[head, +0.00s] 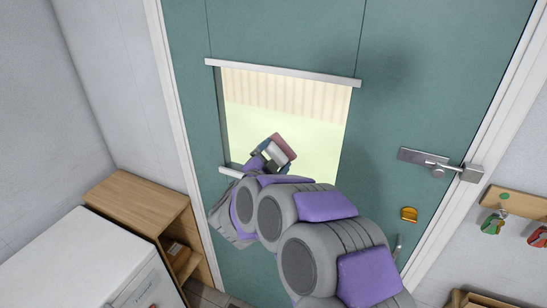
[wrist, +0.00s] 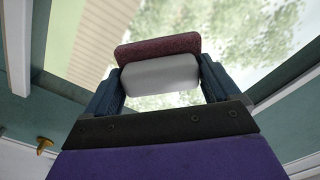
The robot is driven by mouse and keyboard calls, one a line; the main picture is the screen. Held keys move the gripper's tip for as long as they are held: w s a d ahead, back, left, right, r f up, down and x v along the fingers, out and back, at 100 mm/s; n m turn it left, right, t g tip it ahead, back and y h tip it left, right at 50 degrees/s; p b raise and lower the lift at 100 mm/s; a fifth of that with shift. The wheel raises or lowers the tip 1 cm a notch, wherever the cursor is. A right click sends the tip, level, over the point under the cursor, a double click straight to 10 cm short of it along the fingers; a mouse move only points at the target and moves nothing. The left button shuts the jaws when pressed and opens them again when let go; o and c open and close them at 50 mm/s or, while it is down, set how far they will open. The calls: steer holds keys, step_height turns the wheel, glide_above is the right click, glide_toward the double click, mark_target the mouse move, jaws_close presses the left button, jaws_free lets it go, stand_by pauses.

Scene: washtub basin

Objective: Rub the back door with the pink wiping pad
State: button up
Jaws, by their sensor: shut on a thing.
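The back door (head: 400,100) is teal and shut, with a window (head: 290,105) framed by white bars in its middle. My gripper (head: 273,154) is in front of the window's lower part in the head view. It is shut on the pink wiping pad (head: 284,144), which has a pink face and a white body. In the wrist view the pad (wrist: 158,46) sits between the two dark fingers, pink side away from me. Whether the pad touches the door or its glass cannot be told.
A metal handle (head: 432,160) and a yellow piece (head: 409,214) are on the door's right side. A wooden shelf (head: 135,205) and a white cabinet (head: 75,265) stand at the left. Hooks with green and red items hang on a wooden rack (head: 520,203) at the right.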

mark_target(290, 154)
steer(key=shift+x, duration=0.95)
steer(key=shift+s+d+b, duration=0.3)
steer(key=shift+d, duration=0.35)
steer(key=shift+s+d+b, duration=0.25)
steer(key=shift+s+d, duration=0.05)
steer(key=shift+d, duration=0.8)
steer(key=shift+w+a+r+p, duration=0.1)
steer(key=shift+w+a+p, duration=0.15)
steer(key=shift+a, duration=0.35)
steer(key=shift+w+a+f+p, duration=0.1)
steer(key=shift+w+a+p, duration=0.1)
steer(key=shift+a+p, duration=0.3)
steer(key=shift+w+a+r+p, duration=0.1)
steer(key=shift+w+a+p, duration=0.1)
steer(key=shift+a, duration=0.5)
steer(key=shift+s, duration=0.15)
